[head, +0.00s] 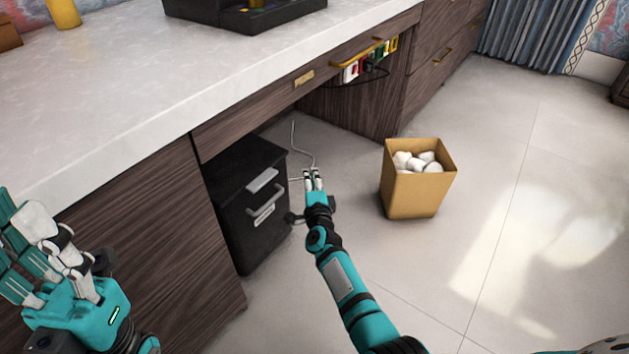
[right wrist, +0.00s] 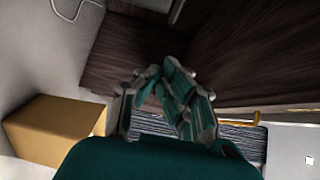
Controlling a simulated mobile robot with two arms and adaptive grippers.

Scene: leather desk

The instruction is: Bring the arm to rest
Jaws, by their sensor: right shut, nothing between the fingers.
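My right arm reaches forward over the floor in the head view. Its gripper (head: 314,180) is shut and empty, in front of the desk opening, between the black cabinet and the waste bin. The same gripper (right wrist: 165,90) shows in the right wrist view with its fingers closed together. My left gripper (head: 45,255) is at the left edge of the head view, beside the desk front. Its fingers are partly bent, and I see nothing clearly held in it; whether it is open or shut is unclear.
A tan waste bin (head: 412,196) with crumpled white paper stands on the floor to the right. A black cabinet (head: 240,215) stands under the desk (head: 160,110). A pale cable (head: 302,150) lies behind my right gripper. The floor (head: 530,220) at right is clear.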

